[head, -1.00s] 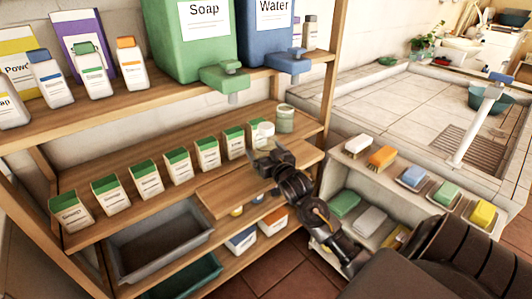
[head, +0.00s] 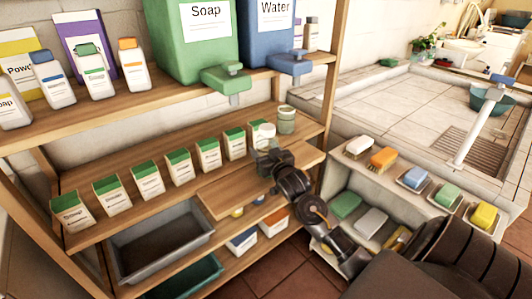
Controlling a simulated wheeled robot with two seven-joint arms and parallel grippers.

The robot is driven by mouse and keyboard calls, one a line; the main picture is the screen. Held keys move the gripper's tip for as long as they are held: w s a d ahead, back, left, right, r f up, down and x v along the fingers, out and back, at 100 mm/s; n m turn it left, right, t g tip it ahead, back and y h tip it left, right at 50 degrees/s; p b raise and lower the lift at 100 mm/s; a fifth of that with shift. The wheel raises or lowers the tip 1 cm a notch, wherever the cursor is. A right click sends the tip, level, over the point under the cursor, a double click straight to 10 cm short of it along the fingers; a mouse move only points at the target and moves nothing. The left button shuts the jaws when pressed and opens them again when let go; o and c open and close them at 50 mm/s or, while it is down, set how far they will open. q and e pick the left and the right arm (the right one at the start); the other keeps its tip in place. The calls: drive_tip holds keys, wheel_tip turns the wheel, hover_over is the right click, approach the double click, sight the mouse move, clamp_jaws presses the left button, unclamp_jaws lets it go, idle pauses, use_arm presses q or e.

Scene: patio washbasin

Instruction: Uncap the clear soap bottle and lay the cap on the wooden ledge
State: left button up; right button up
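I cannot tell which is the clear soap bottle, or make out a separate cap. My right gripper (head: 266,153) is directly in front of the whitish container and overlaps its lower part. Its fingers are small and blurred, so their opening and any contact are unclear. A wooden ledge (head: 226,196) juts out below the middle shelf, under my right gripper. My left gripper is not in view.
Several green-topped cartons (head: 179,167) line the middle shelf to the left. Large green Soap (head: 199,65) and blue Water (head: 266,45) dispensers stand above. A low rack with soap bars (head: 383,158) stands right.

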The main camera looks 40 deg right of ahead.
sight(262, 133)
drive_tip(key=shift+r, duration=0.4)
wheel_tip(262, 133, up, 2)
drive_tip(key=shift+r, duration=0.2)
drive_tip(key=s+a+r, duration=0.1)
drive_tip(key=r, duration=0.1)
drive_tip(key=s+a+r, duration=0.2)
drive_tip(key=r, duration=0.1)
drive_tip(key=shift+s+r+p, duration=0.25)
drive_tip(key=shift+r+p, duration=0.05)
drive_tip(key=shift+r, duration=0.05)
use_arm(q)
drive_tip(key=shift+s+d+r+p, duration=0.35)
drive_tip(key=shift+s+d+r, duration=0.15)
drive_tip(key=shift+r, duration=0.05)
use_arm(e)
drive_tip(key=s+a+r, duration=0.4)
drive_tip(key=s+a, duration=0.2)
drive_tip(key=s, duration=0.1)
